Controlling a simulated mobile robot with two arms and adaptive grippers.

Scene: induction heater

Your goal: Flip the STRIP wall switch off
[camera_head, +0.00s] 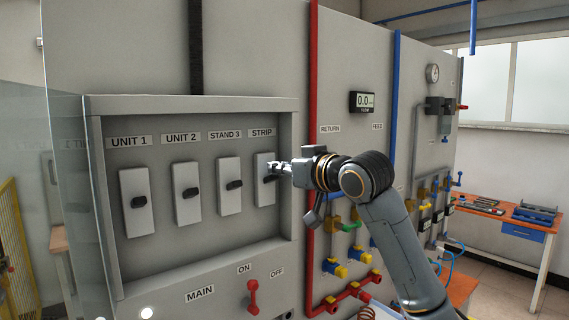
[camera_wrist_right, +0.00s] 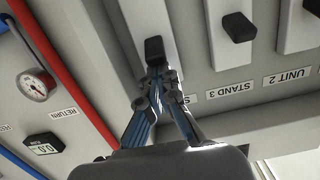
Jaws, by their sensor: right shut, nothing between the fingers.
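The STRIP wall switch (camera_head: 264,191) is a pale upright plate with a black toggle, the rightmost of the row in the framed panel, under the label STRIP (camera_head: 262,132). My right gripper (camera_head: 277,170) is shut and empty, its tips right at the toggle in the head view. In the right wrist view, which is upside down, the gripper fingers (camera_wrist_right: 157,78) are together just below the black toggle (camera_wrist_right: 154,49) of the STRIP switch. They look close to or touching it; I cannot tell which. My left gripper is not in view.
Similar switches UNIT 1 (camera_head: 137,203), UNIT 2 (camera_head: 187,193) and STAND 3 (camera_head: 229,186) stand to the left. The panel frame's right side and a red pipe (camera_head: 312,90) are close to my right wrist. A red MAIN lever (camera_head: 253,297) is below.

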